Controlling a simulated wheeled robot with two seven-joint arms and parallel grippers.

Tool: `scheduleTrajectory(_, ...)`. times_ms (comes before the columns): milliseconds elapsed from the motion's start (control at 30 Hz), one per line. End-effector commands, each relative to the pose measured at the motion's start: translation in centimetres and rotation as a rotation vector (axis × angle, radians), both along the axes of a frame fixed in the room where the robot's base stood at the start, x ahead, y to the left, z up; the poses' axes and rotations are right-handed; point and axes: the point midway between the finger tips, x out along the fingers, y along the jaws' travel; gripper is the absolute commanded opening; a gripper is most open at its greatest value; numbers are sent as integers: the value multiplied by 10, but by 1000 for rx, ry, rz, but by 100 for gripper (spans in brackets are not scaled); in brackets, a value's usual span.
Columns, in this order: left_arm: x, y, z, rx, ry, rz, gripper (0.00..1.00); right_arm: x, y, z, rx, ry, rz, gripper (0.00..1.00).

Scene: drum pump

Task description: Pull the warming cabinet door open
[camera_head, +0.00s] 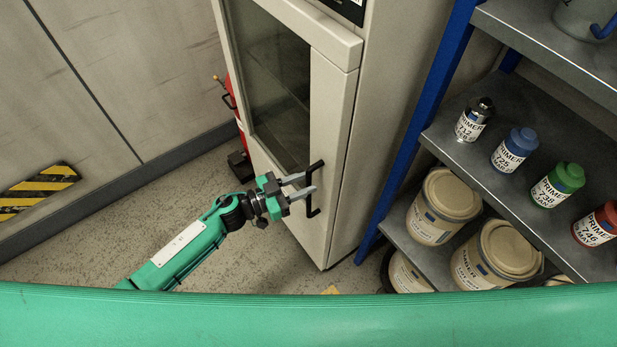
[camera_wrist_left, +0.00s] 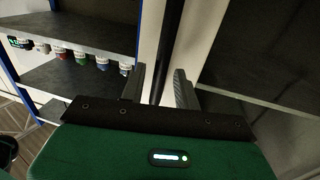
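The warming cabinet (camera_head: 390,90) is pale, with a door (camera_head: 328,120) that has a dark glass window. The door looks shut. A black bar handle (camera_head: 314,205) stands on the door's right side, low in the head view. My left gripper (camera_head: 309,183) is at the handle with its two grey fingers apart. In the left wrist view the dark handle bar (camera_wrist_left: 168,50) runs between the fingers of my left gripper (camera_wrist_left: 160,85), with a gap visible on both sides. My right gripper is not in view.
A blue-framed shelf (camera_head: 515,110) with primer bottles and several tins (camera_head: 446,205) stands close on the cabinet's right. A red extinguisher (camera_head: 236,110) is at the cabinet's left. Open floor (camera_head: 200,240) lies left of the cabinet and in front of it.

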Motion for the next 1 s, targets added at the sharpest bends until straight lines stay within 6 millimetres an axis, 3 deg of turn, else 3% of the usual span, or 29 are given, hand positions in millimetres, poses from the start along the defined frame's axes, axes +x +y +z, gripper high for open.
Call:
scheduleTrajectory(200,7,-15,1,-1,0,0,32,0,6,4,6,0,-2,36)
scheduleTrajectory(500,8,-17,0,0,0,0,32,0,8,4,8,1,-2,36)
scheduleTrajectory(533,8,-17,0,0,0,0,30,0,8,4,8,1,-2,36)
scheduleTrajectory(700,8,-17,0,0,-1,0,0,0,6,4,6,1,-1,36)
scheduleTrajectory(1000,6,-13,0,1,0,-6,0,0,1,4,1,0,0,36)
